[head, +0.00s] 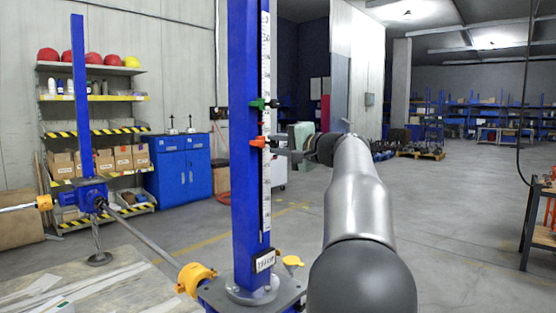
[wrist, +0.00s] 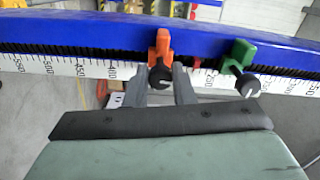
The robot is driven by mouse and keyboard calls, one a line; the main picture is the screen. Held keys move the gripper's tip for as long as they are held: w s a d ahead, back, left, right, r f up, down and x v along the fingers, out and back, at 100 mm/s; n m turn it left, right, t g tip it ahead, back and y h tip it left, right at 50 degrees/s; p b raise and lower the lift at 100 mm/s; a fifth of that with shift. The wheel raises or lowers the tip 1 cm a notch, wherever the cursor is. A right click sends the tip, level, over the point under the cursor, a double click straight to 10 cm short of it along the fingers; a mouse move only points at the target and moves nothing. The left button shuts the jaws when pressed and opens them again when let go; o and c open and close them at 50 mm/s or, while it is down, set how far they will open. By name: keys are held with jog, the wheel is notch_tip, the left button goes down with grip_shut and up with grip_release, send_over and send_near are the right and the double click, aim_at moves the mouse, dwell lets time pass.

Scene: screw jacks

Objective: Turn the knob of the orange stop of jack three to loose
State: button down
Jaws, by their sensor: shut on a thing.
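The orange stop (head: 258,142) sits on the blue jack column (head: 244,190) beside a white scale strip, below a green stop (head: 257,103). My gripper (head: 278,143) reaches it from the right. In the wrist view the orange stop (wrist: 161,45) has a black knob (wrist: 160,77) with a light mark on its face. The fingers of my gripper (wrist: 160,86) stand on either side of this knob and are shut on it. The green stop (wrist: 238,57) with its own black knob (wrist: 248,86) is to the right, apart from the fingers. The label plate (head: 265,260) is too small to read surely.
A second blue jack (head: 80,110) stands at the left, joined by a shaft (head: 145,240) with a yellow coupling (head: 195,279). Shelves (head: 95,130) and a blue cabinet (head: 180,165) stand behind. Open floor lies to the right of the column.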

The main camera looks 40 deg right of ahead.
jog(key=n+b, duration=0.1)
jog(key=n, duration=0.1)
jog(key=n+b, duration=0.4)
jog(key=shift+f, duration=0.35)
jog(key=n+b, duration=0.2)
jog(key=n, duration=0.1)
jog(key=shift+d+n, duration=0.1)
jog(key=shift+n, duration=0.3)
jog(key=shift+r+n+b, duration=0.15)
jog(key=shift+n+b, duration=0.4)
jog(key=shift+n, duration=0.95)
jog(key=shift+r, duration=0.1)
jog(key=c, duration=1.2)
grip_release()
jog(key=shift+c, duration=0.2)
jog(key=s+d+b, duration=0.1)
jog(key=s+d, duration=0.1)
jog(key=s, duration=1.5)
jog(key=shift+d, duration=0.35)
